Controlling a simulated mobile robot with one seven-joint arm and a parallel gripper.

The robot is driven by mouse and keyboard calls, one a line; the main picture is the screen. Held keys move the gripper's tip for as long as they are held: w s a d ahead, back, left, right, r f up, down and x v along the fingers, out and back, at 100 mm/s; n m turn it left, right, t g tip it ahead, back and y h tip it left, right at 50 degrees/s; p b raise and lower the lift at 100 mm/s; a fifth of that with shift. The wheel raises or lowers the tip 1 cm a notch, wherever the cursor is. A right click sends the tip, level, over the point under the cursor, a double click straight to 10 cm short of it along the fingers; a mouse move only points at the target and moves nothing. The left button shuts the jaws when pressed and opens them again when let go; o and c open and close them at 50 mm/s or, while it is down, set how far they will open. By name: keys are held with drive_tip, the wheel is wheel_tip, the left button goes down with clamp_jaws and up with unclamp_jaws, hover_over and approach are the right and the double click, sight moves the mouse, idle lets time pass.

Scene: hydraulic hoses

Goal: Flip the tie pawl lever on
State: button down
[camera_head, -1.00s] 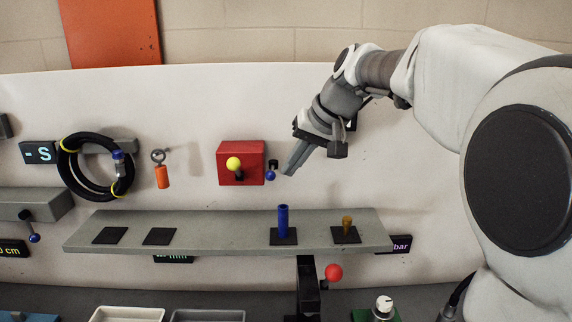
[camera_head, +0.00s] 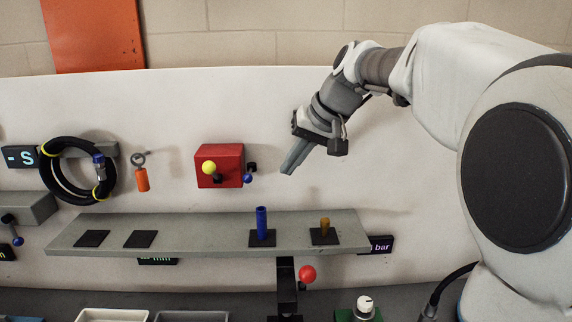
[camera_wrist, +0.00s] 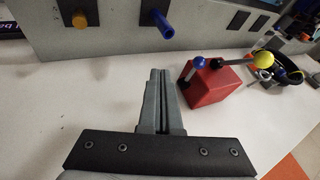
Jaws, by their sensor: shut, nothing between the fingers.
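No label marks the tie pawl lever, so I cannot tell which lever it is. A red box (camera_head: 220,165) on the white panel carries a yellow-ball lever (camera_head: 209,168) on its front. A short blue-ball lever (camera_head: 248,178) sits at the box's right side. In the wrist view the blue-ball lever (camera_wrist: 200,63) and yellow-ball lever (camera_wrist: 263,60) stick out by the red box (camera_wrist: 214,86). My gripper (camera_head: 289,170) is shut and empty, right of the blue ball and apart from it. Its closed fingers (camera_wrist: 160,80) fill the middle of the wrist view.
A grey shelf (camera_head: 190,234) below holds a blue peg (camera_head: 262,222) and an ochre peg (camera_head: 324,227). A red-ball lever (camera_head: 307,274) is under it. A coiled black hose (camera_head: 62,185) and another blue-ball lever (camera_head: 17,240) are at left. The panel above the box is clear.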

drive_tip(key=v, duration=0.9)
drive_tip(key=shift+s+a+r, duration=0.2)
drive_tip(key=shift+s+a, duration=0.05)
drive_tip(key=s+d+f+h, duration=0.2)
drive_tip(key=s+d+f, duration=0.1)
drive_tip(key=s+f, duration=0.6)
drive_tip(key=s+d+f+t+h, duration=0.1)
drive_tip(key=s+d+f+h, duration=0.2)
drive_tip(key=s+f, duration=0.7)
drive_tip(key=s+d, duration=0.1)
drive_tip(key=s, duration=0.3)
drive_tip(key=shift+s+m, duration=0.15)
drive_tip(key=shift+m, duration=0.25)
